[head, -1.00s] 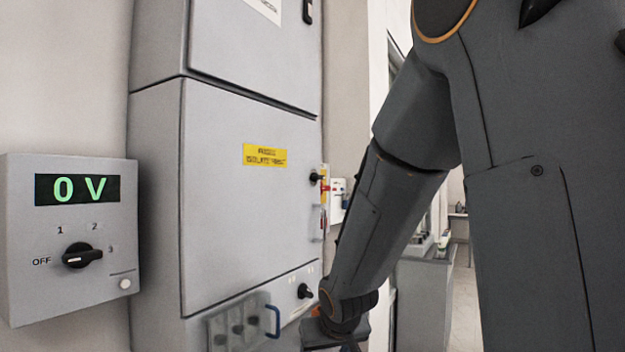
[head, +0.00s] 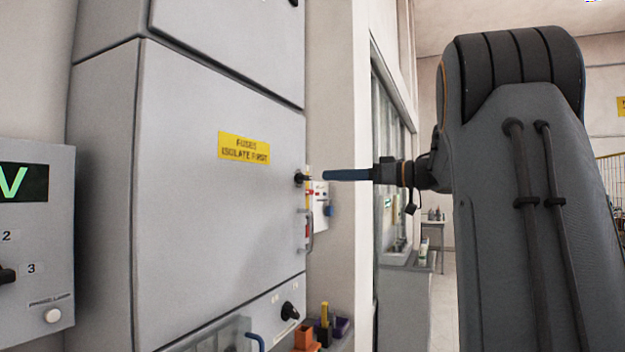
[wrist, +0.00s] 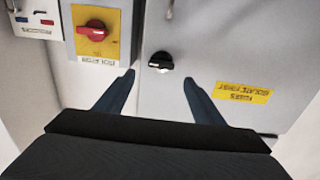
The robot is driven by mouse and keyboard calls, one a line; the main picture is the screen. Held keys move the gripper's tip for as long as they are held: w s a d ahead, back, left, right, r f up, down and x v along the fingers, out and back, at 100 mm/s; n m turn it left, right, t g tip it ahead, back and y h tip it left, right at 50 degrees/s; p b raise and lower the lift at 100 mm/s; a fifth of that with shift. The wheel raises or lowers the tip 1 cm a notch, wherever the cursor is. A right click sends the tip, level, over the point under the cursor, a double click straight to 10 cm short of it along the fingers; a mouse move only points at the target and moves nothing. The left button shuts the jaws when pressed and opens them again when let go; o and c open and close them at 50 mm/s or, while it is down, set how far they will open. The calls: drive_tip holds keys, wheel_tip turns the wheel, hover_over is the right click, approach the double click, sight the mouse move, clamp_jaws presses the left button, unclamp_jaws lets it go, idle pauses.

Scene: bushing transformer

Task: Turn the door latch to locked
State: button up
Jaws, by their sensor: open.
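The door latch (head: 301,179) is a small black knob on the right edge of the grey cabinet door (head: 210,200). In the wrist view the latch (wrist: 161,62) is a black knob with a white mark on its handle, which lies about level. My gripper (head: 325,175) is level, just right of the latch in the head view, and looks apart from it. In the wrist view my gripper (wrist: 159,77) is open and empty, with the latch between and beyond its two blue fingertips.
A red rotary switch on a yellow plate (wrist: 97,48) labelled isolator sits left of the latch in the wrist view. A yellow label (head: 244,147) is on the door. A panel with a green display (head: 22,182) stands at left. Small bins (head: 306,338) are below.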

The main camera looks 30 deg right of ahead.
sight(308, 176)
drive_tip(key=p+x, duration=0.2)
drive_tip(key=x, duration=0.5)
drive_tip(key=shift+w+a, duration=0.15)
drive_tip(key=shift+a, duration=0.15)
drive_tip(key=c, duration=1)
drive_tip(key=shift+c, duration=0.2)
